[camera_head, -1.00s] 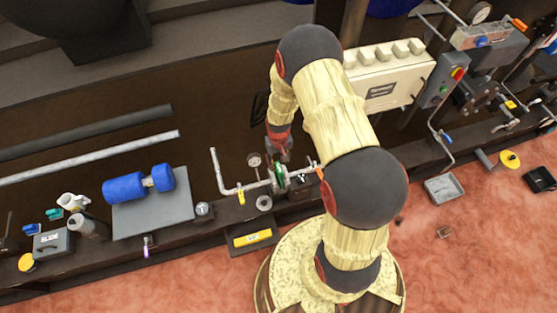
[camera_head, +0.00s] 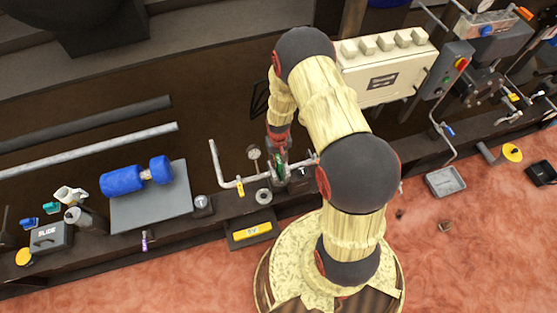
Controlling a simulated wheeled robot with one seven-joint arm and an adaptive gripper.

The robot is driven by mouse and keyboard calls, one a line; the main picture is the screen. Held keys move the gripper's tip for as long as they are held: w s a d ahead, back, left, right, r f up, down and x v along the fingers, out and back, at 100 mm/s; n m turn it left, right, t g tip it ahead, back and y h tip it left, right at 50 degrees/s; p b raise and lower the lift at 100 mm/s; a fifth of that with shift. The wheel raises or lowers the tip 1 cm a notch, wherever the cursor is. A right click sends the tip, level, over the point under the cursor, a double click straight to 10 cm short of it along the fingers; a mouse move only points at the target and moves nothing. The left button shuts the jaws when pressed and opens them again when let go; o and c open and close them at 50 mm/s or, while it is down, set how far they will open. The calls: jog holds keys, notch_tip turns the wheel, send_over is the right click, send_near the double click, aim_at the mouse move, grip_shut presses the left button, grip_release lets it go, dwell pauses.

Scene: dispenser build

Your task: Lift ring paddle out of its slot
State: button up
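A small green piece (camera_head: 280,160), which may be the ring paddle, shows at the tip of my gripper (camera_head: 279,153), just above the flanged joint (camera_head: 279,178) of the grey pipe. The gripper largely covers it, so its ring shape cannot be made out. My gripper points down at the joint from above. Its fingers are too small and dark to tell whether they are shut on the green piece. I cannot tell whether the lower edge of the piece is still in the slot.
A pressure gauge (camera_head: 254,154) and pipe with a yellow tag (camera_head: 240,187) stand left of the joint. A grey ring (camera_head: 264,196) and yellow-labelled tray (camera_head: 251,233) lie in front. A cream box (camera_head: 383,74) stands behind to the right.

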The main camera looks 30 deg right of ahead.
grip_shut()
jog(key=shift+r, duration=0.15)
dwell(0.4)
notch_tip(320, 180, up, 11)
jog(key=p, duration=0.8)
dwell(1.3)
jog(key=shift+r+p, duration=1.65)
jog(key=shift+r, duration=0.75)
